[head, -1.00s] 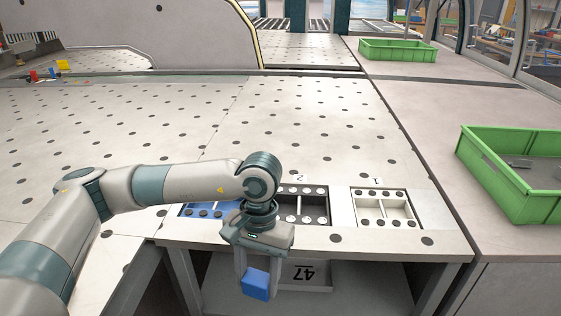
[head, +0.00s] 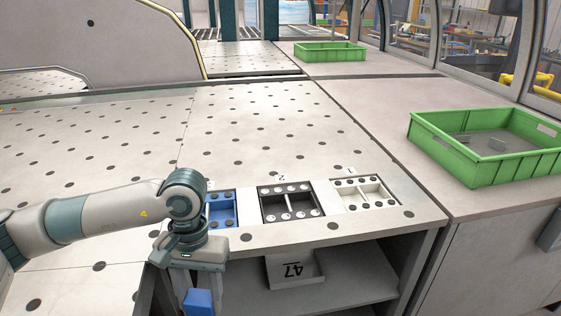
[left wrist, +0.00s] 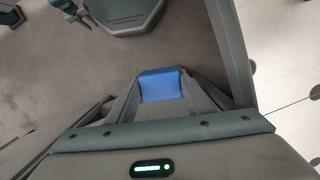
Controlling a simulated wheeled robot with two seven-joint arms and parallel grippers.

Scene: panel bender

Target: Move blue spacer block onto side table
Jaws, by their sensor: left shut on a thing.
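The blue spacer block (head: 199,301) is at the bottom of the head view, in front of the table's front edge. My left gripper (head: 197,290) points down and is shut on it. The block also shows between the fingers in the left wrist view (left wrist: 160,85), with the floor beyond it. The perforated side surface (head: 280,130) is behind the gripper. I cannot tell which surface is the side table. My right gripper is not in view.
Blue (head: 222,209), black (head: 291,203) and white (head: 364,194) trays sit along the table's front edge. A green crate (head: 480,170) with grey parts stands on the right surface, another (head: 330,52) farther back. A bin marked 47 (head: 295,270) is on the shelf below.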

